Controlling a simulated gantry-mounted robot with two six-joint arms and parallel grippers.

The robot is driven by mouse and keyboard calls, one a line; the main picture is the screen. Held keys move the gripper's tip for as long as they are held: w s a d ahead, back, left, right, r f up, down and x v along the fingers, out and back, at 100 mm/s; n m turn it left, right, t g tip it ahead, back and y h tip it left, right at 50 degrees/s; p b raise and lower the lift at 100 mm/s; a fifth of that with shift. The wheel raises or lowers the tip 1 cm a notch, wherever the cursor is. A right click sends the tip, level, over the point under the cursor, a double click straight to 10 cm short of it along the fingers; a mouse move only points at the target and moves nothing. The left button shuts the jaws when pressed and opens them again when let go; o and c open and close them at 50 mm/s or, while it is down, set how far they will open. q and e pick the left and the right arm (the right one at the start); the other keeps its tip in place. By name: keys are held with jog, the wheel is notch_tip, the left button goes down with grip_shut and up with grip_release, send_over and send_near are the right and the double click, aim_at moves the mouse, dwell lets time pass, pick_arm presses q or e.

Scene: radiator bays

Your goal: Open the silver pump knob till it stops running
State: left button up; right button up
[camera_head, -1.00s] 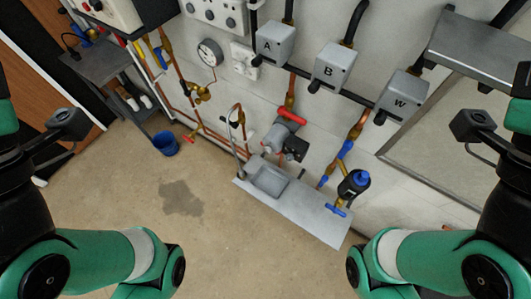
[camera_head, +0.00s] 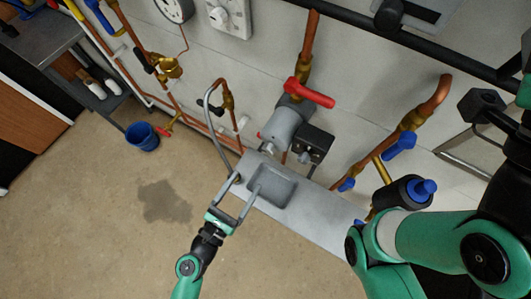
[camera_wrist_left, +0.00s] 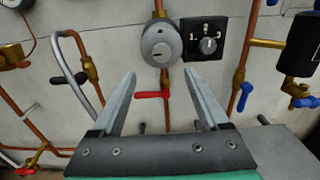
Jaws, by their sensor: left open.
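The silver-grey pump (camera_head: 283,126) is mounted on pipework at the wall, and its round face shows in the left wrist view (camera_wrist_left: 160,42). A black box (camera_head: 313,143) beside it carries a small silver knob (camera_wrist_left: 208,46) on its front. The pump face also has a small round centre piece; I cannot tell how far either is turned. My left gripper (camera_head: 247,182) is open and empty, in front of and below the pump, apart from it. In the left wrist view its fingertips (camera_wrist_left: 159,74) point toward the pump's lower edge.
A red lever (camera_head: 310,92) sits above the pump, and another red lever (camera_wrist_left: 152,95) shows below it. A grey shelf with a basin (camera_head: 330,216) lies under the pump. A curved hose (camera_head: 208,105) and blue-handled valves (camera_head: 400,145) flank it. A blue bucket (camera_head: 142,136) stands left.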

aim_at(267, 152)
pick_arm(q)
jog(key=x, duration=1.1)
jog(key=shift+w+d+f+b, duration=0.2)
jog(key=shift+d+b, duration=0.1)
jog(key=shift+b, duration=0.1)
grip_shut()
